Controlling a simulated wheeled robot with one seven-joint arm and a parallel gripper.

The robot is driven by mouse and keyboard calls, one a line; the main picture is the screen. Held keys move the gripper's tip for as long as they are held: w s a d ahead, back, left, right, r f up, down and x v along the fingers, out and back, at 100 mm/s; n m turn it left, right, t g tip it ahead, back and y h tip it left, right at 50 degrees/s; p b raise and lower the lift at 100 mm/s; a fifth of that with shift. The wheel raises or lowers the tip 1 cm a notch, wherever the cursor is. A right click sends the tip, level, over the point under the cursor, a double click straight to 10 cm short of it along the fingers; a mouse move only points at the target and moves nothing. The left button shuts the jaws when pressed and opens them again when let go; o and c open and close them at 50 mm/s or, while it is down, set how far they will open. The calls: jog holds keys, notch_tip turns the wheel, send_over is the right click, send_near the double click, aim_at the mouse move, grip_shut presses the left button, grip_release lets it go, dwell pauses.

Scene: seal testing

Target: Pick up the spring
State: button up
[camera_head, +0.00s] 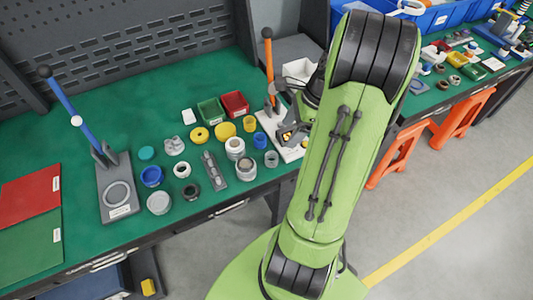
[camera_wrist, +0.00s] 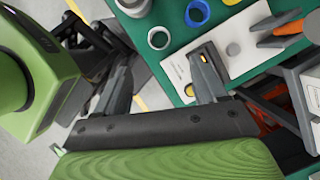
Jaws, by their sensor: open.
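I cannot make out a spring for certain in either view. In the head view, small parts stand on the green bench top (camera_head: 22,150), among them a ribbed white part (camera_head: 235,149) and a ribbed grey part (camera_head: 246,169) whose exact nature is unclear. My gripper (camera_wrist: 167,62) is open and empty, with its two fingers spread beside the bench edge in the wrist view. A pale ring (camera_wrist: 158,38) and a blue ring (camera_wrist: 197,13) lie beyond the fingertips. In the head view my arm hides much of the gripper.
A press with an orange handle (camera_head: 268,62) stands near my gripper. A press with a blue handle (camera_head: 70,112) stands further left. A green bin (camera_head: 211,111) and a red bin (camera_head: 235,103) are at the back. Orange stools (camera_head: 400,155) stand at right.

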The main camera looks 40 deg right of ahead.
jog(key=b, duration=0.3)
send_over(272, 156)
jog(key=s, duration=0.2)
jog(key=f, duration=0.7)
jog(key=shift+s+d+f, duration=0.15)
jog(key=shift+d+f, duration=0.1)
jog(key=shift+f, duration=0.05)
jog(key=b+x, duration=0.2)
jog(key=x, duration=0.3)
jog(key=shift+a+f, duration=0.15)
jog(key=shift+f, duration=0.05)
jog(key=shift+r, duration=0.1)
jog(key=c, duration=1.1)
